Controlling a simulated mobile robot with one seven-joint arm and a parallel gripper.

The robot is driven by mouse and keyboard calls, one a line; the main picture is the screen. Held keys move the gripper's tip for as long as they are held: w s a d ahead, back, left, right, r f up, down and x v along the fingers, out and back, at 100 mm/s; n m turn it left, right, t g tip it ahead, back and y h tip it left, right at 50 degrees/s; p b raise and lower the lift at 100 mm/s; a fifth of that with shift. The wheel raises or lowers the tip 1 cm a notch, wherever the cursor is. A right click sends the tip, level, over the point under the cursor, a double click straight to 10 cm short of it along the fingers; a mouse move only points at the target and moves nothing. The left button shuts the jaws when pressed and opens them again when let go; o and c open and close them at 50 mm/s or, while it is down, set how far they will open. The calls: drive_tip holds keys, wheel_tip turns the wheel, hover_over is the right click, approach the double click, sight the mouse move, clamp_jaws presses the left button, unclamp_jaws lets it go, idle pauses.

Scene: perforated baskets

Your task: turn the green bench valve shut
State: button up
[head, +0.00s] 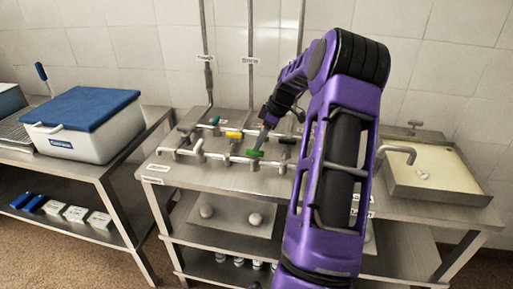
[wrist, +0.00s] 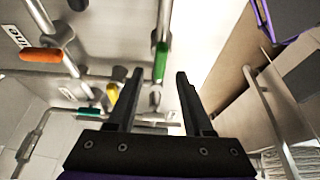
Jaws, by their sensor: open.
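The green valve handle (head: 255,154) sits on the front pipe of the steel bench and looks roughly in line with that pipe. In the wrist view the green handle (wrist: 160,62) appears between and just beyond my fingertips, upright in the picture. My gripper (wrist: 159,74) is open and empty, its two dark fingers apart. In the head view my gripper (head: 263,139) is just above and behind the green handle, pointing down to it. I cannot tell whether a finger touches it. My arm hides part of the bench to the right.
A yellow handle (head: 234,135), a teal handle (head: 215,120) and a black handle (head: 287,141) are close by on the pipes. An orange handle (wrist: 41,55) shows in the wrist view. A sink (head: 440,172) is at right, a blue-lidded cooler (head: 85,122) on the left table.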

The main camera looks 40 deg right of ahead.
drive_tip(key=shift+x, duration=1.6)
clamp_jaws()
